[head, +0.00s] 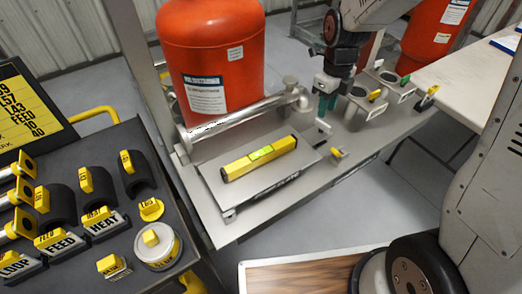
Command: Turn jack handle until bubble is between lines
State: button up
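A yellow spirit level (234,170) with a green vial (262,153) lies on a tilted-looking grey plate (285,178) on the skid. The bubble and lines are too small to read. My gripper (326,110), with teal fingers, points down just right of the pipe's end, above the skid deck. A small pale grey piece (322,126) shows right below the fingertips; it may be the jack handle. I cannot tell whether the fingers touch it or how far they are apart.
A large orange tank (215,70) and a silver pipe (240,118) stand behind the plate. Yellow-tagged fittings (375,96) stand to the right. A dark cart (115,245) with labelled black and yellow parts is at left. A pale table (465,80) is at right.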

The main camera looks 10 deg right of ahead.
dwell(0.3)
jog(key=n, duration=0.4)
jog(key=shift+r, duration=0.3)
jog(key=shift+r+n, duration=0.15)
jog(key=shift+n, duration=1.25)
jog(key=shift+r+n, duration=0.15)
jog(key=shift+n, duration=0.65)
jog(key=n, duration=0.3)
jog(key=shift+r, duration=0.25)
